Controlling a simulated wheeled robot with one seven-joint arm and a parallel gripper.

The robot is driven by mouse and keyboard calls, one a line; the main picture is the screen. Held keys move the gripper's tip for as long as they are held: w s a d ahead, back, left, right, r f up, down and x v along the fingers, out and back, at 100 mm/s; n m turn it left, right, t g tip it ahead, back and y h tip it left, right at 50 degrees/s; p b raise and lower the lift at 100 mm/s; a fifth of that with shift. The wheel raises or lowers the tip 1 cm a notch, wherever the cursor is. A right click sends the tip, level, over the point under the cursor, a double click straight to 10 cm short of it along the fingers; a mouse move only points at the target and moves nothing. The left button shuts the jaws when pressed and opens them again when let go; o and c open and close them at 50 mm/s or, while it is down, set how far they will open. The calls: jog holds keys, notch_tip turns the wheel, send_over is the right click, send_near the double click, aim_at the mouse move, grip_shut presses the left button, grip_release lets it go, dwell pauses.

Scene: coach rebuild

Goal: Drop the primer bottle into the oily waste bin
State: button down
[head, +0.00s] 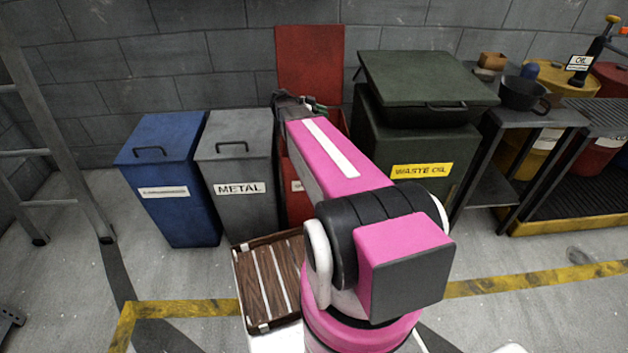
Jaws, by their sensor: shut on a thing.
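My gripper (298,103) is at the far end of my pink arm, over the mouth of the red bin (310,58), whose lid stands open against the wall. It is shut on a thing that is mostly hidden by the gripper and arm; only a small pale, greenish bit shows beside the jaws. I take it to be the primer bottle, but its shape and label cannot be read. The red bin's front is largely covered by my arm, and its label shows only at one edge. The inside of the bin is hidden.
A grey METAL bin (236,165) and a blue bin (172,190), both lidded, stand left of the red bin. A dark green WASTE OIL container (430,140) stands right. A wooden slatted crate (240,290) is in front. A ladder (60,150) leans at far left.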

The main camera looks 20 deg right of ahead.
jog(key=shift+f, duration=0.35)
jog(key=c, duration=0.7)
grip_release()
jog(key=v, duration=1.1)
jog(key=shift+s+f, duration=0.1)
jog(key=shift+s, duration=0.05)
